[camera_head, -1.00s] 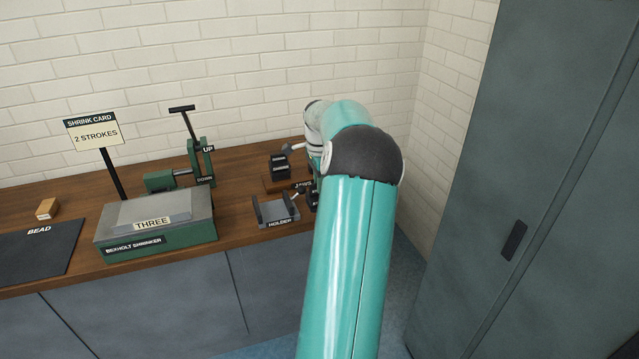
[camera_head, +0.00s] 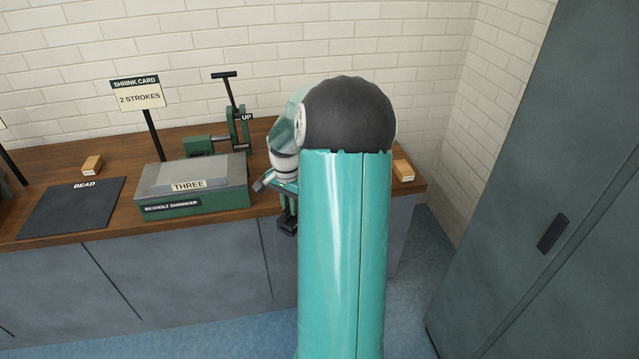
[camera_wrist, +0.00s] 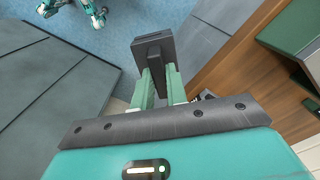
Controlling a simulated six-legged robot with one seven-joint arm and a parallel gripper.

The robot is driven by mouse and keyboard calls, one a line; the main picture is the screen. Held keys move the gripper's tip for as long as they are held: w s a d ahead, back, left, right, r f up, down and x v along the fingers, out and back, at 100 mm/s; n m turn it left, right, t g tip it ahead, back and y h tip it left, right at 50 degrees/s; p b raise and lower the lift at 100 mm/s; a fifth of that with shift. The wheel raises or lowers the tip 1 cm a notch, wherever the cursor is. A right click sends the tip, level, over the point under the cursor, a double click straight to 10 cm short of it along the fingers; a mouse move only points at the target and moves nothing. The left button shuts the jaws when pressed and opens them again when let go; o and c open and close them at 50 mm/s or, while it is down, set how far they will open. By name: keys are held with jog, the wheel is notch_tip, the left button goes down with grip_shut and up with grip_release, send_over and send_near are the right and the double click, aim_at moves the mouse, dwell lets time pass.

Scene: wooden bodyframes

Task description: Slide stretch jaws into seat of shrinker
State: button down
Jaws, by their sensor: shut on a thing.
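The shrinker (camera_head: 195,200) is a green box with a grey top on the bench, labelled BEXHOLT SHRINKER, with a plate marked THREE. Behind it stands a green lever unit (camera_head: 238,130) with UP and DOWN labels, its handle raised. My gripper (camera_head: 288,203) is just right of the shrinker, at the bench's front edge. It is shut on a dark jaw block (camera_head: 287,222), which hangs below the fingers. In the wrist view the gripper (camera_wrist: 160,85) pinches this block (camera_wrist: 153,48) over the floor beside the bench. No label on the block is readable. The shrinker's seat cannot be made out.
A shrink card (camera_head: 137,94) reading 2 STROKES stands behind the shrinker. A black BEAD mat (camera_head: 72,208) and a small wooden block (camera_head: 92,165) lie left. Another wooden block (camera_head: 404,170) lies right. A tall grey cabinet (camera_head: 530,170) stands at the right. My arm hides part of the bench.

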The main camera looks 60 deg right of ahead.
jog(key=w+a+f+n, duration=0.4)
jog(key=w+a+n, duration=0.2)
jog(key=a, duration=0.6)
jog(key=w+a+f+n, duration=0.5)
jog(key=a+n, duration=0.1)
jog(key=a, duration=0.7)
jog(key=w+a+f+n, duration=0.4)
jog(key=w+a+n, duration=0.1)
jog(key=a, duration=0.8)
jog(key=shift+w+f+n, duration=0.3)
jog(key=shift+w+n, duration=0.1)
jog(key=shift+w, duration=0.45)
jog(key=shift+w+a, duration=0.15)
jog(key=shift+a, duration=0.05)
